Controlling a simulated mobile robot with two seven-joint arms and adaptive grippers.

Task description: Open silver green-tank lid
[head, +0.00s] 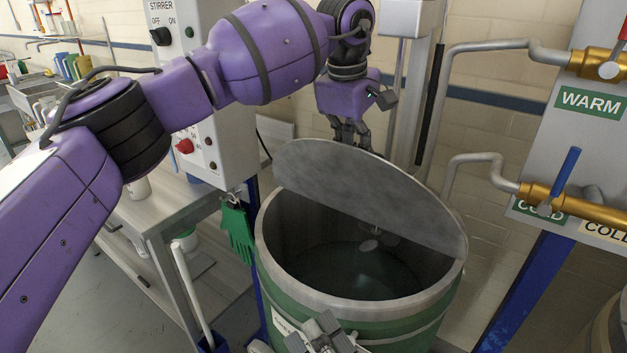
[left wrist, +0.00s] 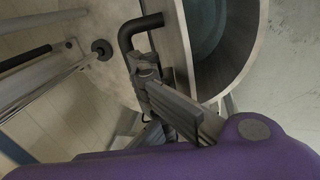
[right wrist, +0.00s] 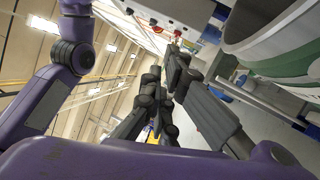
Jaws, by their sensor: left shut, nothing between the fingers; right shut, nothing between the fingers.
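The green tank (head: 350,316) stands at lower centre in the head view, with dark liquid inside. Its silver lid (head: 355,185) is a grey half-disc, tilted up steeply over the rear of the opening. My left gripper (head: 352,143) is shut and empty behind the raised lid, its tips partly hidden by it. In the left wrist view, my left gripper (left wrist: 147,75) is close beside a black bent handle (left wrist: 131,40); I cannot tell whether they touch. My right gripper (head: 322,340) is low at the tank's front; it shows shut and empty in the right wrist view (right wrist: 178,62).
A stirrer control box (head: 205,100) and a bench (head: 150,215) stand left of the tank. Green gloves (head: 237,232) hang beside it. Pipes and brass valves (head: 570,205) are at right. A stirrer (head: 372,243) shows inside the tank.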

